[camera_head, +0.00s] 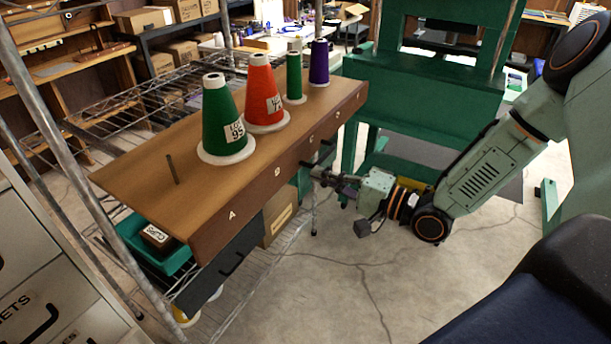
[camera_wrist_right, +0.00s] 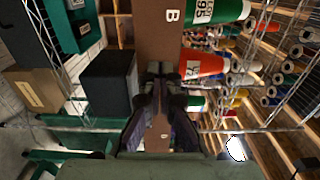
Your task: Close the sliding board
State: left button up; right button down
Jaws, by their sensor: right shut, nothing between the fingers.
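The brown board (camera_head: 135,185), lettered A, B and C along its front face, lies across the wire rack. Its front face also shows in the wrist view (camera_wrist_right: 158,35), with the letter B. On the board stand a green cone (camera_head: 223,115), an orange cone (camera_head: 262,88), a thin green cone (camera_head: 295,75) and a purple cone (camera_head: 319,65). A bare peg (camera_head: 172,170) stands near its left end. My right gripper (camera_head: 318,171) is shut and empty, close to the front face between B and C; I cannot tell whether it touches. My left gripper is not in view.
Below the board are a teal bin (camera_head: 150,250), a dark panel with a handle (camera_head: 225,275) and a cardboard box (camera_head: 281,215). Rack posts (camera_head: 70,140) stand at the left. A green bench (camera_head: 430,90) stands behind my right arm. The floor in front is clear.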

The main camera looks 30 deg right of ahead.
aim_at(291, 165)
jog(key=b+x, duration=0.1)
jog(key=x, duration=0.3)
jog(key=shift+a+f, duration=0.1)
jog(key=shift+f, duration=0.05)
jog(key=shift+w+a, duration=0.1)
jog(key=shift+w, duration=0.15)
jog(key=shift+w+a, duration=0.1)
jog(key=shift+w, duration=0.05)
